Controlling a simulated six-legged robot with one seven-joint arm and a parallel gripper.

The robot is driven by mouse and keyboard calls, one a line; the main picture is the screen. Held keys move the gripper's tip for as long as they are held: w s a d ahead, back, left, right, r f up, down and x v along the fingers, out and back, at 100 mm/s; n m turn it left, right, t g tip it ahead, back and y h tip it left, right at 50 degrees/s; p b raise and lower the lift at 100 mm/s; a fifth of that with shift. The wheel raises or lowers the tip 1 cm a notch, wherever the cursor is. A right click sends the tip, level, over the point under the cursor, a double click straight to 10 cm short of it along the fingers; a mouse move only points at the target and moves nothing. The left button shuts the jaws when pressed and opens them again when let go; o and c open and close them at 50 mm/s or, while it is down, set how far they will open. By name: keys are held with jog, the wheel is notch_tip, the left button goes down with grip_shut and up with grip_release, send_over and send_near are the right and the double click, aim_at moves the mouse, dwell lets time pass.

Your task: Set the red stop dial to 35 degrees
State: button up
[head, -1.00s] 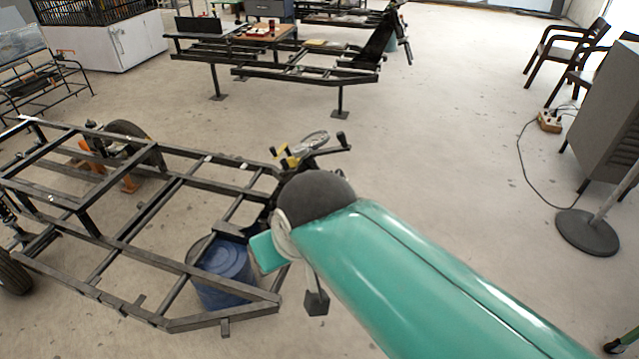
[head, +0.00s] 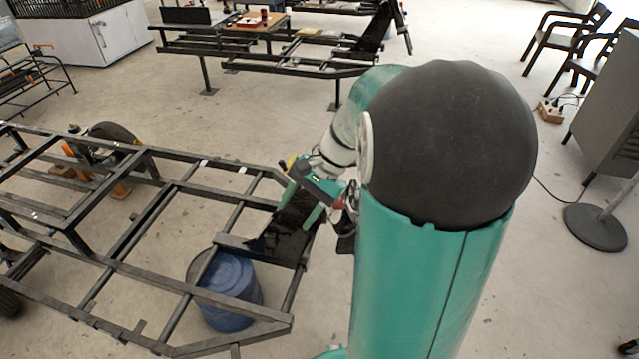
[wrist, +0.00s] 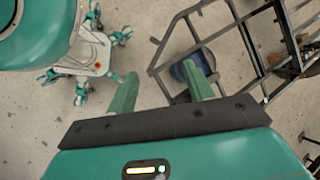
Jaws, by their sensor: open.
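I cannot make out the red stop dial for certain in either view. A small red spot (head: 338,204) shows beside my gripper in the head view, but it is too small to identify. My gripper (head: 300,206) is over the near right end of the black frame, partly hidden by my arm. The black frame (wrist: 228,22) lies below and beyond the fingers.
The black tubular frame (head: 110,262) fills the left of the head view. A blue barrel (head: 232,285) stands under its right end. Another frame (head: 290,65) stands behind. A grey cabinet (head: 610,110) and round stand base (head: 595,228) are at right. The middle floor is clear.

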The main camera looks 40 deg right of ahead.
jog(key=w+d+f+m+t+y, duration=0.1)
jog(key=w+d+f+m+y, duration=0.1)
jog(key=d+f+m, duration=0.3)
jog(key=m+t+y, duration=0.1)
jog(key=m+t, duration=1.2)
send_near(344, 206)
jog(key=x, duration=0.9)
jog(key=shift+s, duration=0.15)
jog(key=shift+c, duration=0.2)
jog(key=c, duration=0.9)
